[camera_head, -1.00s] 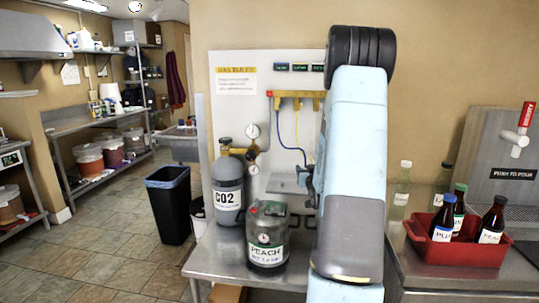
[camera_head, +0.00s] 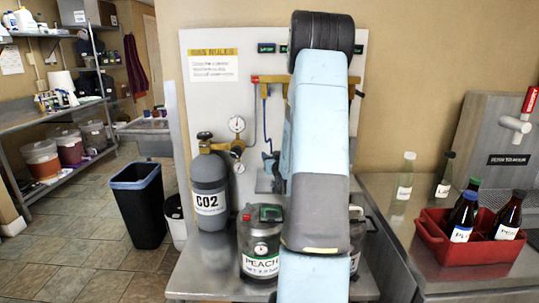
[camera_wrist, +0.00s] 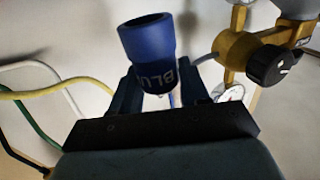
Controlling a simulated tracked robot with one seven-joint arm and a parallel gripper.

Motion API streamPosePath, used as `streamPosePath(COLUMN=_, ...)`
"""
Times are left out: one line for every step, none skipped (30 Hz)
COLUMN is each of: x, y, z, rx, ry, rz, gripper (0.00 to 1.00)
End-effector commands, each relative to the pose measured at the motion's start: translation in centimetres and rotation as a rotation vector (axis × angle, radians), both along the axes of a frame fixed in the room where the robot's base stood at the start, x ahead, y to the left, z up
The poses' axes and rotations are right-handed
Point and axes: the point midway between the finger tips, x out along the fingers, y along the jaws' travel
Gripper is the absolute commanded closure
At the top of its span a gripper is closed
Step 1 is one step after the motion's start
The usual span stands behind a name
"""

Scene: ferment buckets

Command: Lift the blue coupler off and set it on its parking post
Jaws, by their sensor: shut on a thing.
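The blue coupler (camera_wrist: 148,48), a blue cylinder with dark lettering, sits between the two fingers of my gripper (camera_wrist: 158,88) in the wrist view. My gripper is shut on it. In the head view my arm stands in front of the wall panel, and the dark end of my gripper (camera_head: 270,160) shows only partly at its left side. A blue hose (camera_head: 265,125) hangs from the yellow manifold (camera_head: 268,79) down toward my gripper. I cannot clearly tell the parking post in either view.
A PEACH keg (camera_head: 260,240) stands on the steel table beside the grey CO2 cylinder (camera_head: 210,195). Another keg (camera_head: 356,235) is mostly behind my arm. A red bottle tray (camera_head: 470,245) stands right. Yellow, green and white hoses (camera_wrist: 60,88) lie left in the wrist view.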

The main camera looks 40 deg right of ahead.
Motion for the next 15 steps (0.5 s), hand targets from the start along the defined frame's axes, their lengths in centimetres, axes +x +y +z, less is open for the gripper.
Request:
streamPosePath(x=-0.1, y=-0.1, z=-0.5, rx=0.001, ry=0.001, rz=-0.002, gripper=0.91)
streamPosePath(x=-0.1, y=-0.2, z=-0.7, rx=0.001, ry=0.001, rz=-0.003, gripper=0.91)
streamPosePath(x=-0.1, y=-0.3, z=-1.1, rx=0.003, ry=0.001, rz=-0.004, gripper=0.91)
streamPosePath(x=-0.2, y=-0.3, z=-1.3, rx=0.003, ry=0.001, rz=-0.005, gripper=0.91)
streamPosePath(x=-0.2, y=-0.3, z=-1.5, rx=0.003, ry=0.001, rz=-0.005, gripper=0.91)
streamPosePath(x=-0.2, y=-0.4, z=-1.8, rx=0.002, ry=0.0, rz=-0.006, gripper=0.91)
streamPosePath(x=-0.2, y=-0.4, z=-2.0, rx=0.002, ry=-0.001, rz=-0.006, gripper=0.91)
streamPosePath(x=-0.2, y=-0.4, z=-2.2, rx=0.002, ry=0.0, rz=-0.006, gripper=0.91)
streamPosePath(x=-0.2, y=-0.4, z=-2.4, rx=0.001, ry=0.001, rz=-0.007, gripper=0.91)
streamPosePath(x=-0.2, y=-0.4, z=-2.6, rx=0.001, ry=0.001, rz=-0.006, gripper=0.91)
streamPosePath(x=-0.2, y=-0.4, z=-2.8, rx=0.001, ry=0.001, rz=-0.006, gripper=0.91)
streamPosePath(x=-0.2, y=-0.4, z=-2.9, rx=0.001, ry=0.001, rz=-0.007, gripper=0.91)
streamPosePath(x=-0.2, y=-0.4, z=-3.0, rx=0.0, ry=0.0, rz=-0.007, gripper=0.91)
streamPosePath(x=-0.2, y=-0.4, z=-3.1, rx=0.0, ry=0.0, rz=-0.007, gripper=0.91)
streamPosePath(x=-0.2, y=-0.4, z=-3.2, rx=0.0, ry=-0.001, rz=-0.007, gripper=0.91)
